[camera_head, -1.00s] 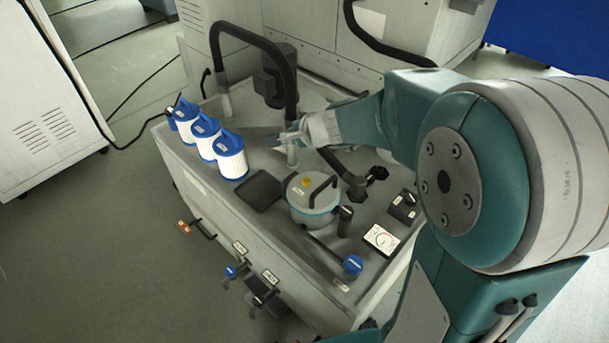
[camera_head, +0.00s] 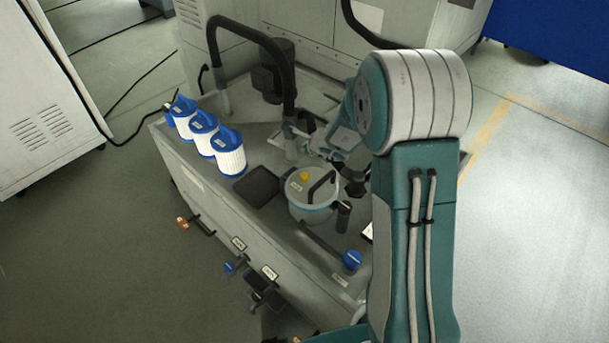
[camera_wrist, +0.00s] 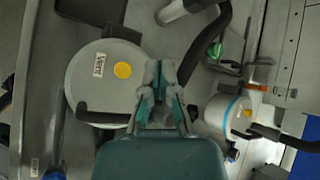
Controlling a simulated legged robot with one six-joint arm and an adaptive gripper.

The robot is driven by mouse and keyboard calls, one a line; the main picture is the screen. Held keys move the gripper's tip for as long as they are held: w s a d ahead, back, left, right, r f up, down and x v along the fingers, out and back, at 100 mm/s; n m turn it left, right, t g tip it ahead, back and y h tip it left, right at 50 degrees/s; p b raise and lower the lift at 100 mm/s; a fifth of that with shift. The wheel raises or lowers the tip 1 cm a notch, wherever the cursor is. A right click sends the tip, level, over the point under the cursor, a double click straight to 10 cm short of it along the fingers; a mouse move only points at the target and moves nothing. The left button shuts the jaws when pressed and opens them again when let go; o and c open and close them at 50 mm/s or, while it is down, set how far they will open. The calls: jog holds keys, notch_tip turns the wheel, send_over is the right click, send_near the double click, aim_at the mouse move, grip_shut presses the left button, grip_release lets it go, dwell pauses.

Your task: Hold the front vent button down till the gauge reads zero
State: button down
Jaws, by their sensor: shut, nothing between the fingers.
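The front pot (camera_head: 313,205) has a pale lid, a dark handle and a yellow vent button (camera_head: 304,177). In the wrist view the button (camera_wrist: 122,70) shows uncovered beside a "VENT" label (camera_wrist: 98,65). My gripper (camera_wrist: 160,68) is shut and empty, just right of the button over the lid's edge; its height above the lid is unclear. In the head view the gripper is hard to make out among teal parts behind the pot. The gauge is almost wholly hidden behind my arm, so its reading cannot be seen.
Several blue-topped filters (camera_head: 230,155) line the left edge. A black hose (camera_head: 262,38) arches behind. A dark pad (camera_head: 263,187) and blue knob (camera_head: 352,259) flank the front pot.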

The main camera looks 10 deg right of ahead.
aim_at(307, 177)
jog(key=shift+f, duration=4.4)
jog(key=shift+f, duration=0.35)
jog(key=shift+s+f, duration=0.1)
jog(key=shift+f, duration=0.3)
jog(key=shift+s+f, duration=0.35)
jog(key=shift+f, duration=0.15)
jog(key=shift+r, duration=0.1)
dwell(1.3)
jog(key=shift+w+r, duration=0.1)
jog(key=shift+r, duration=0.4)
